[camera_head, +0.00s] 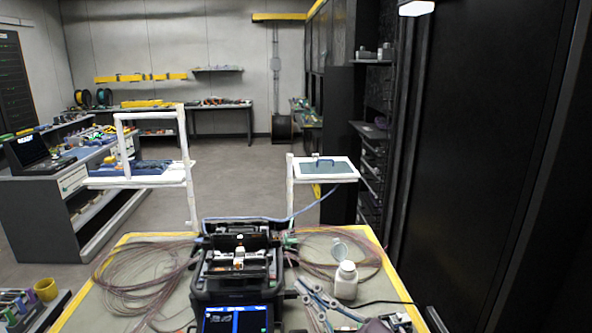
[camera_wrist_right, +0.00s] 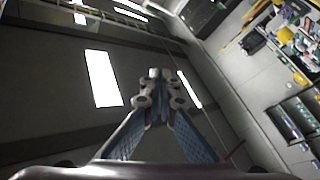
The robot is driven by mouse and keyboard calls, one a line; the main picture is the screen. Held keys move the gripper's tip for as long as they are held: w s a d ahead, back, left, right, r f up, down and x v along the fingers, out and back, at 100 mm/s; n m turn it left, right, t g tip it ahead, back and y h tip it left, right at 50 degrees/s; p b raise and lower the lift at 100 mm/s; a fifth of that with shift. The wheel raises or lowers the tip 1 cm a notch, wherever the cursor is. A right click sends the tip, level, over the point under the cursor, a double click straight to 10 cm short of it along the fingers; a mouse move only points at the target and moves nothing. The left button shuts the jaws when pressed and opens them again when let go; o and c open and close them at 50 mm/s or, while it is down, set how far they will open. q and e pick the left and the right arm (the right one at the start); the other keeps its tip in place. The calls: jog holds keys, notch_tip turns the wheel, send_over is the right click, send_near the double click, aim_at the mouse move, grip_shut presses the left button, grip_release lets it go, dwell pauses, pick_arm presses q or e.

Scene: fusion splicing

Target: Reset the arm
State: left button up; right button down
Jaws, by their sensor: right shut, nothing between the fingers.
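My right gripper (camera_head: 306,287) is low in the head view, right of the fusion splicer (camera_head: 235,290) and in front of the white bottle (camera_head: 345,281). Its blue-grey fingers are together and empty. My left gripper is not in view. The splicer stands open on the workbench with its blue screen lit at the front.
The workbench (camera_head: 133,240) has yellow edges. Coiled reddish fibres (camera_head: 140,273) lie left of the splicer, with more on its right. White stands hold a blue tray and a grey plate (camera_head: 325,168) behind. A tall black cabinet (camera_head: 480,150) is close on the right.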

jog(key=w+d+f+m+t+h, duration=0.1)
jog(key=d+f+m+t+h, duration=0.15)
jog(key=d+m+h, duration=0.3)
jog(key=d+f+m+t+h, duration=0.1)
jog(key=d+f+m+h, duration=0.35)
jog(key=d+h, duration=0.2)
jog(key=s+d+f+m+g+h, duration=0.4)
jog(key=d+f, duration=0.2)
jog(key=f, duration=0.3)
jog(key=s+f+n+g+y, duration=0.1)
jog(key=s+f+g, duration=0.6)
jog(key=s, duration=0.6)
jog(key=s+f+g, duration=0.5)
jog(key=s+f, duration=0.3)
jog(key=s, duration=0.4)
notch_tip(320, 180, down, 28)
jog(key=s, duration=0.2)
jog(key=s+d+f+g, duration=0.2)
jog(key=s+d+f, duration=0.1)
jog(key=s+f, duration=1.2)
jog(key=shift+s, duration=0.8)
jog(key=shift+d, duration=0.1)
